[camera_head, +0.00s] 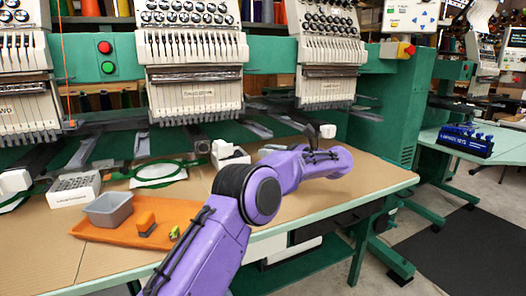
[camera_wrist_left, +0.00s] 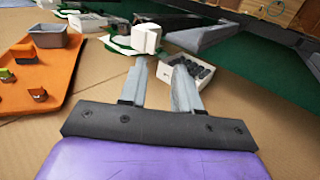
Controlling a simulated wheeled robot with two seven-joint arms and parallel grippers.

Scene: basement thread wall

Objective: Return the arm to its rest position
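My left arm (camera_head: 262,195) is purple and reaches over the tan worktop, bent at the elbow, with its wrist turned back to the left. My left gripper (camera_wrist_left: 160,65) has two pale fingers set apart, with nothing between them that I can see gripped. In the head view the gripper (camera_head: 272,149) is small and partly hidden behind the arm. Past its fingertips are a white block (camera_wrist_left: 147,38) and a white box with dark holes (camera_wrist_left: 200,70). I cannot tell whether the fingers touch either. My right gripper is in neither view.
An orange tray (camera_head: 95,231) with a grey bin (camera_head: 108,210), an orange block (camera_head: 146,222) and a small green item (camera_head: 174,232) lies left of my arm. A white holed box (camera_head: 74,189) stands behind it. Embroidery heads (camera_head: 195,90) hang above the worktop's back; its right end (camera_head: 375,180) is clear.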

